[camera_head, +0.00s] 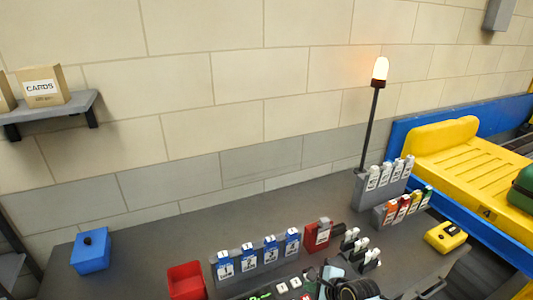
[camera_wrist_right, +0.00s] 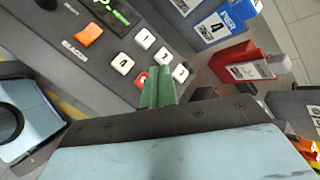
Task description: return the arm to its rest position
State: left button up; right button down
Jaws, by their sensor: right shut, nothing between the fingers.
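My right gripper (camera_wrist_right: 157,88) shows in the right wrist view with its green fingers together and nothing between them. Its fingertips are over the button panel (camera_wrist_right: 112,45), close to the white number keys and a red key; I cannot tell whether they touch. In the head view my right arm and gripper (camera_head: 323,287) are at the bottom edge, in front of the red card holder, and the fingers are hard to make out. My left gripper is not in view.
The grey table carries a blue box (camera_head: 91,251), a red bin (camera_head: 187,281), a row of blue-white cards (camera_head: 257,256), a red holder (camera_head: 317,235) and a yellow device (camera_head: 446,236). A lit beacon (camera_head: 380,70) stands behind. A yellow tray (camera_head: 470,165) lies on the conveyor.

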jog(key=s+a+r+n+g, duration=0.2)
jog(key=s+a+n, duration=0.1)
jog(key=s+n, duration=1)
jog(key=s+d+r+n+g+h, duration=0.15)
jog(key=s+d+r+n, duration=0.3)
jog(key=s, duration=0.45)
jog(key=s+d+r+n+g+h, duration=0.1)
jog(key=s+d+r+n+h, duration=0.3)
jog(key=s, duration=0.5)
notch_tip(320, 180, down, 32)
jog(key=s+b, duration=0.1)
jog(key=b, duration=0.8)
jog(key=s+d+f+b, duration=0.1)
jog(key=s+f+b, duration=0.2)
jog(key=s+f, duration=0.2)
jog(key=s+d+f+g+b, duration=0.1)
jog(key=s+f+b, duration=0.2)
jog(key=s+f, duration=0.3)
jog(key=s+d+f+n+g+b, duration=0.1)
jog(key=s+f+b, duration=0.2)
jog(key=f, duration=1.1)
jog(key=s, duration=0.3)
jog(key=shift+d+y, duration=0.3)
jog(key=shift+y, duration=0.05)
